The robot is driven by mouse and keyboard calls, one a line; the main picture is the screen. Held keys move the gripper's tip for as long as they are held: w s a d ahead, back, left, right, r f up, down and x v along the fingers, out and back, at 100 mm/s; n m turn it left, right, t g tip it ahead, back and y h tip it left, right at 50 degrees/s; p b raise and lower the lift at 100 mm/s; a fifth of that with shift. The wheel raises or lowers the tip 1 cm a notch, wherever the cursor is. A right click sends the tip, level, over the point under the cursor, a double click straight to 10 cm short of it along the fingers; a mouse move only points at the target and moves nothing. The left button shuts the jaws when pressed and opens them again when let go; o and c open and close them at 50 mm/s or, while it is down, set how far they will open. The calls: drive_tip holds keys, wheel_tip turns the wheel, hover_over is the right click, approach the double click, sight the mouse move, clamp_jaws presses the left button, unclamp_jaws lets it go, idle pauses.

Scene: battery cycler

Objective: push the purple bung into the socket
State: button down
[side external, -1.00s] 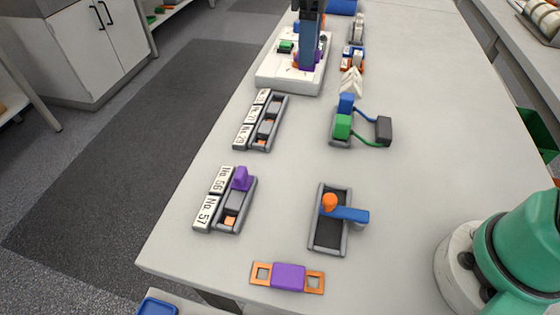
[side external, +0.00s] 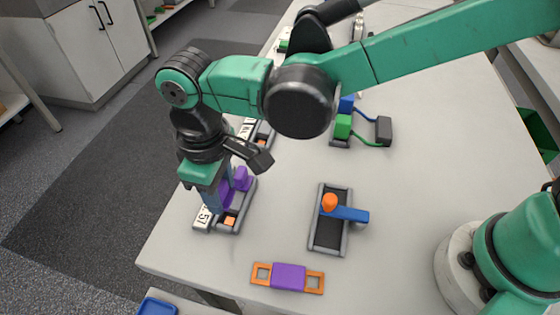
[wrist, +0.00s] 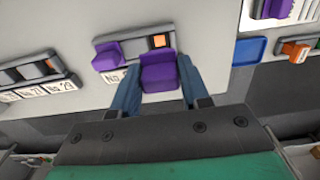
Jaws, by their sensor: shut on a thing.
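My gripper (side external: 220,197) is shut on a purple bung (wrist: 158,74), which sits between its two blue fingers in the wrist view. The bung also shows in the side view (side external: 227,196), partly hidden by a finger. It is at the grey-rimmed holder (side external: 248,205) beside the No. 57 label (side external: 203,216). A second purple piece (side external: 242,177) stands at the holder's far end, and an orange square (side external: 230,221) shows at its near end. The socket's opening is hidden, and I cannot tell whether the held bung touches the holder.
A grey tray (side external: 346,238) with an orange knob and blue bar lies to the right. A purple and orange piece (side external: 288,276) lies at the table's front. Green and blue blocks (side external: 343,125) with cables stand behind. The table between is clear.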

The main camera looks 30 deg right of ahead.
drive_tip(key=shift+f, duration=2.35)
drive_tip(key=shift+f, duration=0.2)
drive_tip(key=shift+c, duration=1.7)
unclamp_jaws()
drive_tip(key=shift+r, duration=0.1)
wheel_tip(320, 180, up, 5)
drive_tip(key=shift+d+r, duration=0.1)
drive_tip(key=w+d+r+m+t+y, duration=0.1)
drive_tip(key=w+d+r+m+t, duration=0.15)
drive_tip(key=d+r, duration=0.45)
drive_tip(key=s+d+m+t, duration=0.2)
drive_tip(key=d+m, duration=0.1)
drive_tip(key=d, duration=0.7)
drive_tip(key=s+d+m+t+h, duration=0.1)
drive_tip(key=s+d+m+t, duration=0.1)
drive_tip(key=d, duration=0.7)
drive_tip(key=shift+s+d+m+t, duration=0.15)
drive_tip(key=shift+d+m+t, duration=0.25)
drive_tip(key=shift+m, duration=0.35)
